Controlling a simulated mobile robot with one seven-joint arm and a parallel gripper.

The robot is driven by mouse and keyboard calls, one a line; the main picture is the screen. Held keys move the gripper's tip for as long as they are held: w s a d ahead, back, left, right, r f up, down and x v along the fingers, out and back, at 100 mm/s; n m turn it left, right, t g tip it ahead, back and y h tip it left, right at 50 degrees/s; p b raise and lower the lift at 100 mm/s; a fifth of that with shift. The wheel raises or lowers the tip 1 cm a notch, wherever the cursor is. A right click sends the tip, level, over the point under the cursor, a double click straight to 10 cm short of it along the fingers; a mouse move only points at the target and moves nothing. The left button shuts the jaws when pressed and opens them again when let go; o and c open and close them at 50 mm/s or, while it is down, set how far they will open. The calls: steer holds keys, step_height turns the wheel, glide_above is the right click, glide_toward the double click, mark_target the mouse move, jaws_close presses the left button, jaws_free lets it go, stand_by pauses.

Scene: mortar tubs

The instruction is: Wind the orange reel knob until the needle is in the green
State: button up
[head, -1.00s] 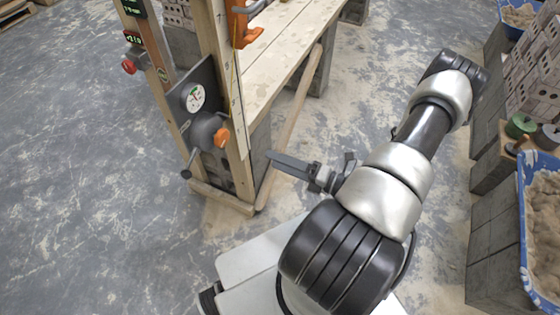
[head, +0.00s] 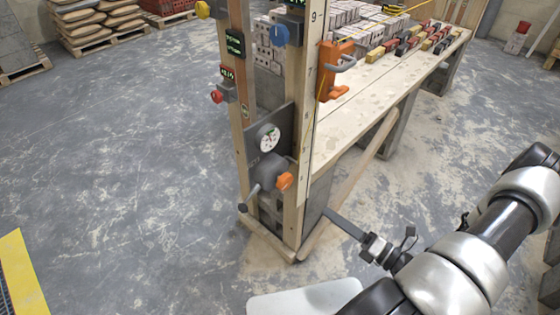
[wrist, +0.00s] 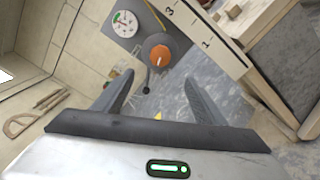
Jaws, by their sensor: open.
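The orange reel knob (head: 285,181) sits on the right side of a dark grey reel (head: 268,172) low on a wooden post frame. In the wrist view, the orange knob (wrist: 160,56) faces me beyond the fingertips. A round white gauge (head: 269,137) is above the reel; the wrist view also shows its dial (wrist: 125,23) with green and red marks. The needle is too small to read surely against the green. My gripper (wrist: 157,85) is open and empty, its fingers either side of the knob's line but short of it. In the head view it is right of and below the knob.
A dark crank handle (head: 248,200) sticks out from the reel's left. A bench (head: 365,110) with bricks runs behind.

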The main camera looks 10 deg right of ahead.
steer(key=n, duration=0.6)
steer(key=n+b, duration=0.1)
steer(key=n, duration=0.7)
glide_toward(288, 183)
steer(key=x, duration=0.8)
steer(key=shift+w+a, duration=0.2)
steer(key=shift+a, duration=0.15)
steer(key=c, duration=1)
steer(key=m, duration=0.4)
steer(key=shift+m+p, duration=0.3)
steer(key=shift+p, duration=0.1)
steer(key=shift+c, duration=0.2)
